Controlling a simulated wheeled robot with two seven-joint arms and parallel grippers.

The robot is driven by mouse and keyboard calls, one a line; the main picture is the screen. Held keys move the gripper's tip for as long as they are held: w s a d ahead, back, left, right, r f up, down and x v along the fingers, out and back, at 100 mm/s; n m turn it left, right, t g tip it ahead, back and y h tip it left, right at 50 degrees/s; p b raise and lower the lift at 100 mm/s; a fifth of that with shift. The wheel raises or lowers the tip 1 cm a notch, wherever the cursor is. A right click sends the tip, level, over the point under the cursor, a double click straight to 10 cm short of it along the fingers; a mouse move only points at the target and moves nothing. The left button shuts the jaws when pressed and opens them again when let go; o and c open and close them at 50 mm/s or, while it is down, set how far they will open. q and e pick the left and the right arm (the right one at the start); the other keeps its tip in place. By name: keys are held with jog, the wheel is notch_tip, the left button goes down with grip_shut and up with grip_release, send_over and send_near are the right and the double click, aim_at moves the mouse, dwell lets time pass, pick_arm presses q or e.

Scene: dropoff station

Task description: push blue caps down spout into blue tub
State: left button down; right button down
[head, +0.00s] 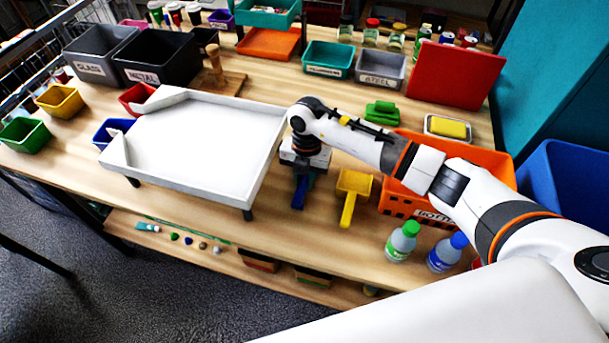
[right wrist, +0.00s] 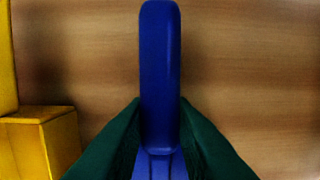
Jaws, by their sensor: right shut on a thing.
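My right gripper (head: 303,170) is shut on a blue-handled tool (head: 301,192), just right of the white tray. In the right wrist view the dark green fingers (right wrist: 160,130) press on both sides of the blue handle (right wrist: 160,60); the tool's working end cannot be made out. The white raised tray (head: 205,140) looks empty, and I see no blue caps on it. Its spouts open at the left, one at the front-left corner (head: 115,152). The blue tub (head: 106,136) stands by that side, partly hidden by the tray. My left gripper is not in view.
A yellow scoop (head: 350,197) lies right of the tool, before an orange crate (head: 400,205). Two capped bottles (head: 402,241) stand at the front right edge. Red (head: 130,98), yellow (head: 59,102) and green (head: 25,135) tubs stand left. Small round pieces lie on the lower shelf.

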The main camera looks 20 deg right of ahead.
jog(key=c, duration=1.2)
grip_release()
jog(key=r, duration=0.4)
jog(key=r+b, duration=0.1)
jog(key=r, duration=0.3)
jog(key=w+r+b, duration=0.1)
jog(key=r, duration=0.2)
jog(key=shift+w+d+r, duration=0.1)
jog(key=shift+d+r, duration=0.3)
